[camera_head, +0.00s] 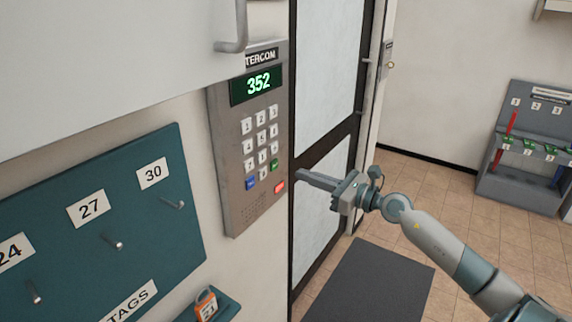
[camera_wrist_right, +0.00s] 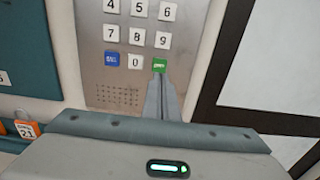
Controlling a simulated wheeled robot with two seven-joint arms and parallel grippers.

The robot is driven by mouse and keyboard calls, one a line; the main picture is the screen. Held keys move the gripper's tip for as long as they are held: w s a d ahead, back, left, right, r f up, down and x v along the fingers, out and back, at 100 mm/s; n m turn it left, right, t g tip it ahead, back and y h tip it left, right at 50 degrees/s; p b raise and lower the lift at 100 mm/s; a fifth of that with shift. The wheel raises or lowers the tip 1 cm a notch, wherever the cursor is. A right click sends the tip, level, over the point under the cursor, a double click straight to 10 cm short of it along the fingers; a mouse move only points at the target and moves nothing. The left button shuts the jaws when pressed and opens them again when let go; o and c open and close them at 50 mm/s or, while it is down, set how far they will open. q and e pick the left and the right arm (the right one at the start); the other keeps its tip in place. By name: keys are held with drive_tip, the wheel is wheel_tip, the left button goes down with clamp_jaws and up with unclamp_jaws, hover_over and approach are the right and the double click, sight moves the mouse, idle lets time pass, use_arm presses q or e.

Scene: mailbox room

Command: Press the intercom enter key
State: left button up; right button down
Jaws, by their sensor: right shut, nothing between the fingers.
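Below the display are white number keys (camera_head: 260,132). The bottom row has a blue key (camera_head: 250,183), a white 0 key and a green key (camera_head: 274,165); a red key (camera_head: 279,187) sits lower right. My right gripper (camera_head: 299,175) is shut and empty, its tips just right of the keypad. In the right wrist view the fingertips (camera_wrist_right: 160,78) overlap the lower edge of the green key (camera_wrist_right: 159,65); contact cannot be told. The red key is hidden there. My left gripper is not in view.
A teal board (camera_head: 150,235) with numbered hooks is on the wall at left, with an orange tag (camera_head: 206,305) below. A white cabinet door with a handle (camera_head: 237,30) juts in above. A dark-framed glass door (camera_head: 325,120) stands right of the panel.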

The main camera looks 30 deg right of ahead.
sight(276, 162)
drive_tip(key=p+x, duration=0.2)
drive_tip(key=x, duration=0.3)
drive_tip(key=shift+w+a+r, duration=0.1)
drive_tip(key=shift+w+r, duration=0.05)
drive_tip(key=shift+p+x, duration=0.35)
drive_tip(key=shift+x, duration=0.45)
drive_tip(key=shift+w+a, duration=0.15)
drive_tip(key=shift+w, duration=0.3)
drive_tip(key=shift+r, duration=0.25)
